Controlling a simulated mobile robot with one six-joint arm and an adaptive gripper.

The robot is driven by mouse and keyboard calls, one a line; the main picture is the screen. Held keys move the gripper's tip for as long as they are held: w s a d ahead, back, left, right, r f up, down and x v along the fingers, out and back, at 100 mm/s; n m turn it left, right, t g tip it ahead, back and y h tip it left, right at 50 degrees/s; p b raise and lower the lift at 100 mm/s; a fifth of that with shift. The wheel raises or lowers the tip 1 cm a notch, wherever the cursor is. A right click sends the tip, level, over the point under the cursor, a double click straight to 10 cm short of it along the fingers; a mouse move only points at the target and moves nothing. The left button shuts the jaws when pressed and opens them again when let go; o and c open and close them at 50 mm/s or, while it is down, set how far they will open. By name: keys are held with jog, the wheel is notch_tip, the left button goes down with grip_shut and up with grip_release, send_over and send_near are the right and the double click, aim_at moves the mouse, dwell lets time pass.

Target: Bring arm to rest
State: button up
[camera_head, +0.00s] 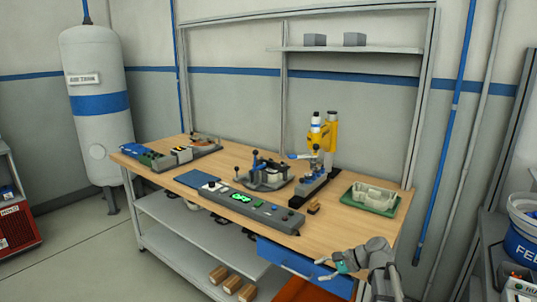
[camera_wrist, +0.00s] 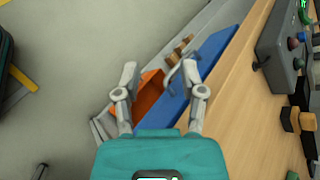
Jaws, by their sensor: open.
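My gripper (camera_head: 321,269) is at the end of my arm at the lower right of the head view, by the front edge of the workbench (camera_head: 345,226) and near the blue drawer (camera_head: 290,266). In the wrist view my gripper (camera_wrist: 160,70) has its two grey fingers spread wide, with nothing between them. Beyond the fingers are the blue drawer (camera_wrist: 212,58) and an orange bin (camera_wrist: 149,92). I cannot tell how far the fingertips are from the drawer front.
On the bench stand a control box (camera_head: 249,208), a yellow press (camera_head: 331,135), a clamp fixture (camera_head: 265,175) and a green tray (camera_head: 371,197). A small wooden block (camera_head: 314,207) lies near the press. Small boxes (camera_head: 232,283) sit on the lower shelf. A blue bucket (camera_head: 522,240) stands at right.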

jog(key=s+f+n+g+h, duration=0.3)
jog(key=s+f+n+h, duration=0.5)
jog(key=s+n+h, duration=0.45)
notch_tip(320, 180, up, 13)
jog(key=s+y+p, duration=0.1)
jog(key=p, duration=1.2)
jog(key=shift+d, duration=0.2)
